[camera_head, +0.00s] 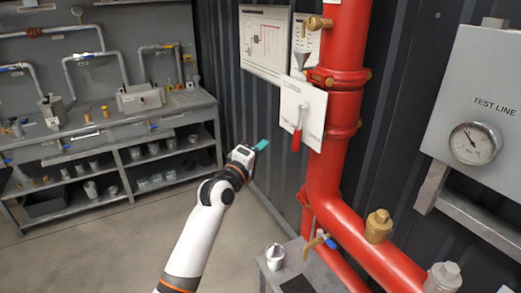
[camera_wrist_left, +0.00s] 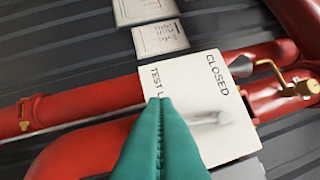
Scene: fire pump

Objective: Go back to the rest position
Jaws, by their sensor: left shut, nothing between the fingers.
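My left gripper (camera_head: 262,145) is the teal tip at the end of my white and black arm, which rises from the bottom of the head view. It is in the air left of the red pipe (camera_head: 325,165). In the left wrist view its teal fingers (camera_wrist_left: 161,105) are pressed together with nothing between them. Ahead of them is a white card (camera_wrist_left: 190,85) reading "CLOSED" and "TEST L", partly covered by the fingers. My right gripper is not in view.
A grey "TEST LINE" box (camera_head: 470,100) with a gauge (camera_head: 475,143) is at the right. A small grey table (camera_head: 290,265) with a metal cup (camera_head: 275,257) stands below the pipe. A workbench with shelves (camera_head: 110,140) is at the left. Open floor (camera_head: 120,245) lies between.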

